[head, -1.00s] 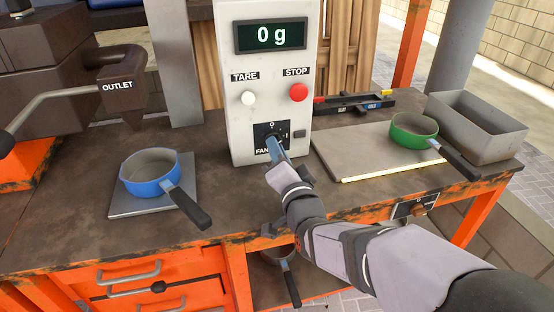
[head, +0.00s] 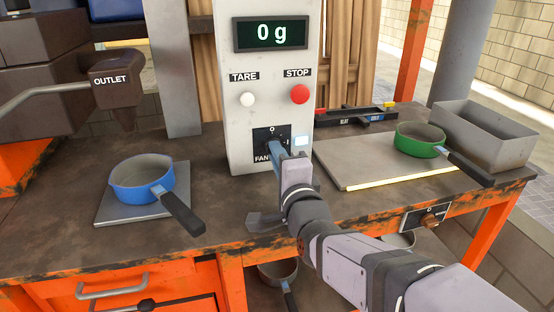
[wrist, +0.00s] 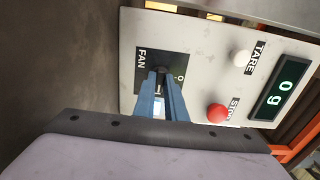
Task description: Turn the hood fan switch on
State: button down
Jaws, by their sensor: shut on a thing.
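The fan switch is on a black plate labelled FAN (head: 262,134) low on the front of the white control box (head: 240,110). The plate also shows in the wrist view (wrist: 142,62), turned on its side. My gripper (head: 275,146) has its two blue fingers at the plate, shut on the switch knob. In the wrist view the fingertips (wrist: 161,74) meet at the middle of the plate. The knob is mostly hidden behind them, so its exact angle is unclear.
Above the switch are a white TARE button (head: 247,99), a red STOP button (head: 299,94) and a display (head: 271,34) reading 0 g. A blue pan (head: 140,182) stands left, a green pan (head: 416,138) right. Another knob (head: 430,220) sits on the bench's front edge.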

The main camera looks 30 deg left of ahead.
dwell(0.3)
jog(key=c, duration=1.8)
grip_release()
jog(key=shift+s, duration=0.1)
jog(key=shift+v, duration=3.65)
